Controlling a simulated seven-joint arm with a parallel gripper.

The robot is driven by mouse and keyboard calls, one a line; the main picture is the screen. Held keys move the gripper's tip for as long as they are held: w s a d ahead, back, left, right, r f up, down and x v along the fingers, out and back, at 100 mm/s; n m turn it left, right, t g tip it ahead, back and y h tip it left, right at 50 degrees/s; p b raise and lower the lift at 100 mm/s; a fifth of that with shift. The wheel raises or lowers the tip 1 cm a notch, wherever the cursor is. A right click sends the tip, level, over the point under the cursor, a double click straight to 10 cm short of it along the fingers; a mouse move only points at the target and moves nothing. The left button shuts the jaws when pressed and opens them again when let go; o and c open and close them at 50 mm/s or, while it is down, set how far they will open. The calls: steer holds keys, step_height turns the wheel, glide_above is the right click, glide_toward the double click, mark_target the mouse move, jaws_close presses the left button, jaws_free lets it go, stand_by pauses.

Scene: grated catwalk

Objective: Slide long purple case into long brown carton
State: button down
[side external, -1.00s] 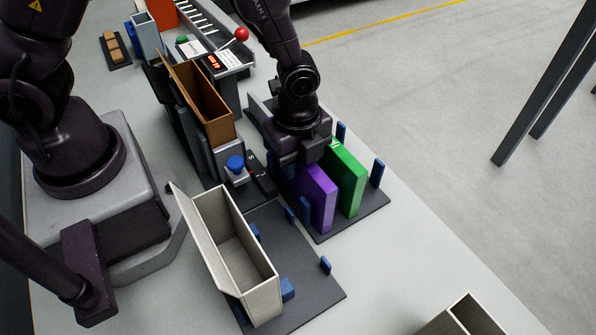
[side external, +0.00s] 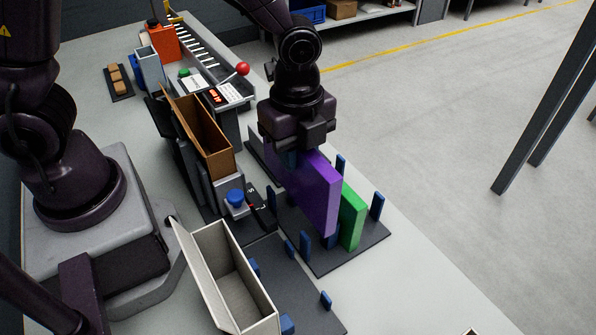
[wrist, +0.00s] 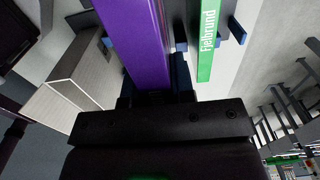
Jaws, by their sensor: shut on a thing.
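The long purple case (side external: 317,194) is held upright by my gripper (side external: 297,155), which is shut on its top edge. The case is raised above the dark rack base, in front of and partly hiding the green case (side external: 352,217). In the wrist view the purple case (wrist: 136,40) runs away from the jaws. The long brown carton (side external: 205,137) stands to the left of my gripper, in a dark fixture, with its top open and a flap raised on its left side. Its inside looks empty as far as I can see.
A pale open carton (side external: 233,288) stands at the front on a dark mat with blue stops. Blue posts (side external: 377,206) rise from the rack base. A blue knob (side external: 235,196) sits between carton and rack. A red ball-topped lever (side external: 243,68) is behind.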

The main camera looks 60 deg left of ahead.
steer(key=s+a+r, duration=0.3)
steer(key=s+a, duration=0.1)
steer(key=a, duration=0.6)
steer(key=s+a+r, duration=0.4)
steer(key=a, duration=0.6)
steer(key=shift+s+a, duration=0.3)
steer(key=shift+a, duration=0.1)
steer(key=shift+f, duration=0.1)
step_height(320, 180, down, 7)
steer(key=shift+f, duration=0.2)
stand_by(1.6)
steer(key=c, duration=0.9)
jaws_free()
steer(key=shift+s, duration=0.1)
